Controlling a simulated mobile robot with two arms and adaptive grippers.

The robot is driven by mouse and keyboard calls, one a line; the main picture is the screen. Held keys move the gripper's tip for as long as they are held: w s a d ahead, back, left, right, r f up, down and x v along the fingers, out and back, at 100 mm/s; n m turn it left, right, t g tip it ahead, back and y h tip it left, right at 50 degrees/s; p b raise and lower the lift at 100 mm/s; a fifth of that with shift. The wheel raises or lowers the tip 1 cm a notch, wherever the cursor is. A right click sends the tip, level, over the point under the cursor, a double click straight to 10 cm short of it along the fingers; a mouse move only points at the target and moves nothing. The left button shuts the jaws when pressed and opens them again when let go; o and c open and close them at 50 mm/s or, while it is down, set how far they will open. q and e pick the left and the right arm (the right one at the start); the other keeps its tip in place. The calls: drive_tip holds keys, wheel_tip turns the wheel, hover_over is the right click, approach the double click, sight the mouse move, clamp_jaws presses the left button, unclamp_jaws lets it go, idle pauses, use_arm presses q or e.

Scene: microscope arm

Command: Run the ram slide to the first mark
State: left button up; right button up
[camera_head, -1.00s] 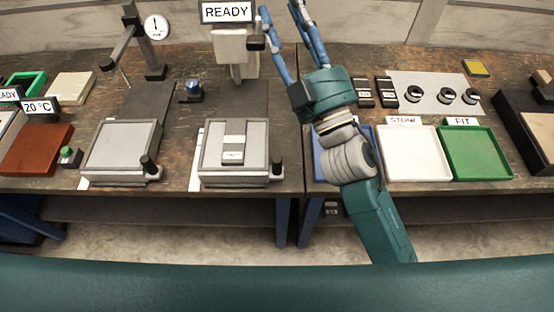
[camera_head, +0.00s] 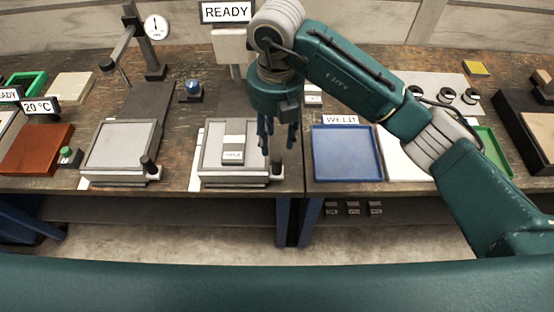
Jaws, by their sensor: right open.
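Under the READY sign (camera_head: 226,12) stands a pale upright head (camera_head: 229,42), partly hidden by my right arm; I take it for the ram slide. No mark on it can be made out. Below it is a grey square plate fixture (camera_head: 212,165) with a labelled block (camera_head: 233,142) on top and a black knob (camera_head: 277,168) at its front right corner. My right gripper (camera_head: 279,148) points down with its fingers apart and empty. It appears over the fixture's right edge, just above the knob in the picture; contact cannot be told. My left gripper is out of view.
A second plate fixture (camera_head: 120,148) with its own knob and a dial gauge (camera_head: 156,27) stand to the left. A blue tray (camera_head: 347,154) lies right of the gripper. White and green trays are partly behind my right arm. A blue button (camera_head: 192,88) sits behind the fixtures.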

sight(277, 158)
drive_tip(key=shift+d+f, duration=0.2)
drive_tip(key=shift+d, duration=0.1)
wheel_tip(277, 158, down, 9)
drive_tip(key=p, duration=0.3)
drive_tip(key=shift+a+f, duration=0.1)
drive_tip(key=shift+f, duration=0.55)
clamp_jaws()
drive_tip(key=shift+w, duration=0.1)
